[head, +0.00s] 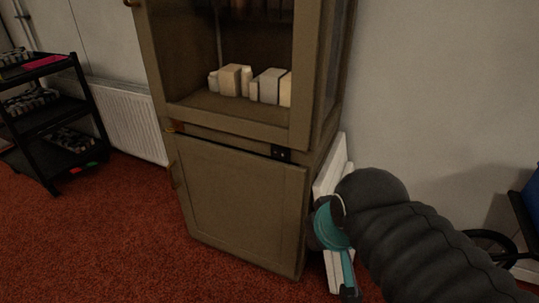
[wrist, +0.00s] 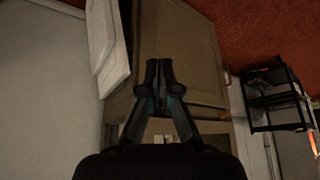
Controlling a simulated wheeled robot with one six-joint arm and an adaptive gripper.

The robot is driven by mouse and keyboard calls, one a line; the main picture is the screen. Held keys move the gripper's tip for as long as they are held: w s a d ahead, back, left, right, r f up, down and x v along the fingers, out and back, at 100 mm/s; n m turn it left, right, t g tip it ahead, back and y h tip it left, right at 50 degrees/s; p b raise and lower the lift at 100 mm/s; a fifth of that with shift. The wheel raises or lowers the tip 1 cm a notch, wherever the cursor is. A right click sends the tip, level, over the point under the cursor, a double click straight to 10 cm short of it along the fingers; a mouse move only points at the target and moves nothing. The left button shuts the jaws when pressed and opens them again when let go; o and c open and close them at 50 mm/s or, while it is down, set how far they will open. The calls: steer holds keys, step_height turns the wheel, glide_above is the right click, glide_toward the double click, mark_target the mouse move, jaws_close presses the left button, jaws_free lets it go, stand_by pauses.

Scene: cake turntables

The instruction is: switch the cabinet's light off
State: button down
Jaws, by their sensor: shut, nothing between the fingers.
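The cabinet (head: 245,205) is olive-brown, with a glass-fronted upper part and a panelled lower door. A small black switch plate (head: 281,153) sits on the rail between them, toward the right. I see pale blocks inside on a dim shelf; I cannot tell whether the light is on. My arm reaches in from the right in the head view, to the right of the lower door, and the fingertips are not clear there. In the wrist view my gripper (wrist: 159,66) is shut and empty in front of the cabinet (wrist: 185,45). The switch plate cannot be made out there.
White panels (head: 334,180) lean beside the cabinet's right side. A white radiator (head: 130,122) and a black shelf cart (head: 50,115) stand to the left. A dark wheeled thing (head: 490,243) is at the far right. Red carpet (head: 110,240) is clear in front at left.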

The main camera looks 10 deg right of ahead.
mark_target(276, 156)
steer(key=w+a+r+m+h, duration=0.1)
steer(key=w+r+m, duration=0.1)
steer(key=w, duration=0.6)
steer(key=w+a+r+m+g+h+b, duration=0.1)
steer(key=w+a+r+m, duration=0.1)
steer(key=w, duration=0.7)
steer(key=w+a+r+m+g+h+b, duration=0.1)
steer(key=w+m, duration=0.3)
steer(key=w, duration=0.4)
steer(key=shift+w+a+r+m, duration=0.15)
steer(key=shift+a+r+m, duration=0.15)
steer(key=shift+a+r, duration=0.35)
steer(key=shift+d, duration=0.15)
steer(key=x, duration=0.3)
steer(key=w+d+x, duration=0.1)
steer(key=x, duration=0.3)
steer(key=r+x, duration=0.1)
steer(key=x, duration=0.2)
steer(key=shift+w+d+f, duration=0.25)
steer(key=shift+d+f, duration=0.15)
steer(key=shift+w+d, duration=0.5)
